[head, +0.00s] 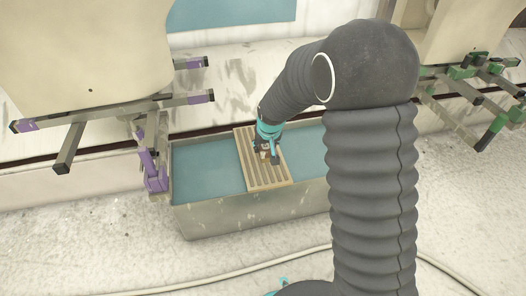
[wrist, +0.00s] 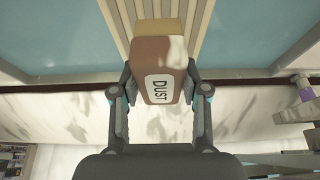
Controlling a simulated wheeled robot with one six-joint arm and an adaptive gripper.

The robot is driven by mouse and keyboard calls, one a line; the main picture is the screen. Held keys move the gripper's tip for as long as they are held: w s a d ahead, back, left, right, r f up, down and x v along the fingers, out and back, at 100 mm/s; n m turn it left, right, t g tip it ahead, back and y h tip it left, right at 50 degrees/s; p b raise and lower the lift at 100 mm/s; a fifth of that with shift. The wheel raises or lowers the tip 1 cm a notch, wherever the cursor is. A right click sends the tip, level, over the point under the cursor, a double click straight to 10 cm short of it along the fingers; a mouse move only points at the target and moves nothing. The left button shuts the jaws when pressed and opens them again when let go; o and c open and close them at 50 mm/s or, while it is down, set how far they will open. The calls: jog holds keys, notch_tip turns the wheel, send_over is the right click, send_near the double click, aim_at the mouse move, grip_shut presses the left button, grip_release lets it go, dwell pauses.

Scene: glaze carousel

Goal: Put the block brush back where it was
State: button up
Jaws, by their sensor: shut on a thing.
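The block brush (wrist: 160,65) has a brown body, a white label reading DUST and a tan end at the top of the wrist view. My gripper (wrist: 160,82) is shut on its body, one finger on each side. In the head view my gripper (head: 266,149) is over the far half of a slatted wooden rack (head: 270,183). The brush is small and mostly hidden by the gripper there. The rack's slats (wrist: 205,20) run behind the brush in the wrist view. I cannot tell whether the brush touches the slats.
The rack lies across a pale trough with a blue-green surface (head: 208,168). Purple-tipped bars (head: 150,165) stand at its left, green-tipped bars (head: 490,75) at the far right. A pale hose (head: 220,277) lies on the floor. The rack's near half is clear.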

jog(key=w+f, duration=0.2)
jog(key=w, duration=0.1)
jog(key=w+a+f, duration=0.1)
jog(key=shift+w, duration=0.3)
jog(key=shift+f+b, duration=0.45)
jog(key=shift+f, duration=1.45)
jog(key=shift+f, duration=0.25)
jog(key=o, duration=1.3)
jog(key=shift+r, duration=0.1)
jog(key=shift+r, duration=0.3)
jog(key=p+v, duration=0.1)
jog(key=v, duration=1.1)
jog(key=shift+s+d, duration=0.1)
jog(key=shift+s, duration=0.05)
